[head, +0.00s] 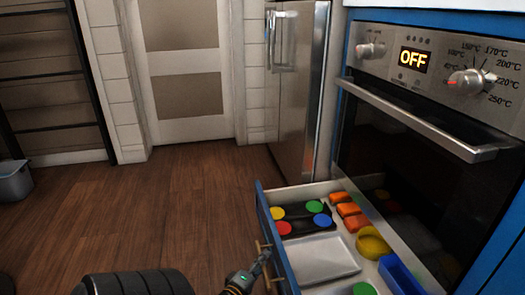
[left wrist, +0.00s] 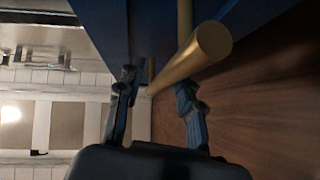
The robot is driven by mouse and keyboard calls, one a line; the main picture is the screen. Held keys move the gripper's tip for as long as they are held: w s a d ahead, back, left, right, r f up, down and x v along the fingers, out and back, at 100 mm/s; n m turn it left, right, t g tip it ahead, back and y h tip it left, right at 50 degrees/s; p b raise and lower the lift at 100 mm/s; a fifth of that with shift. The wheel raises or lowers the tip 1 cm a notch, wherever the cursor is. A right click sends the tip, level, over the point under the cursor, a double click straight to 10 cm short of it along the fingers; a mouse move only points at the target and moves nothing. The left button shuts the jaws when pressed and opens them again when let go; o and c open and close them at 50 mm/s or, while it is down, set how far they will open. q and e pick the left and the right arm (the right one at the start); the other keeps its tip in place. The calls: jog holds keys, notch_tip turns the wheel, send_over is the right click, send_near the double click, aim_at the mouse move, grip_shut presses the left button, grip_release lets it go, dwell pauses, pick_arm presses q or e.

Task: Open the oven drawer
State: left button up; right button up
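The oven drawer (head: 272,228) is the blue-fronted drawer below the oven, and it stands pulled out with its inside showing. Its brass bar handle (head: 266,262) is on the front; it also shows in the left wrist view (left wrist: 195,55). My left gripper (head: 260,266) is at the handle, low in the head view. In the left wrist view its two fingers (left wrist: 157,92) are spread apart, with the brass bar running between them. A gap shows beside the bar, so a firm hold is not visible. My right gripper is not in view.
The oven (head: 430,130) reads OFF and has a steel door handle. The drawer holds a white tray (head: 320,262), coloured discs, orange blocks, a yellow bowl (head: 373,243) and a blue container (head: 400,275). A steel fridge (head: 295,90) stands behind.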

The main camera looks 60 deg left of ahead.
pick_arm(q)
jog(key=v, duration=1.1)
jog(key=shift+s, duration=0.35)
jog(key=shift+d, duration=0.1)
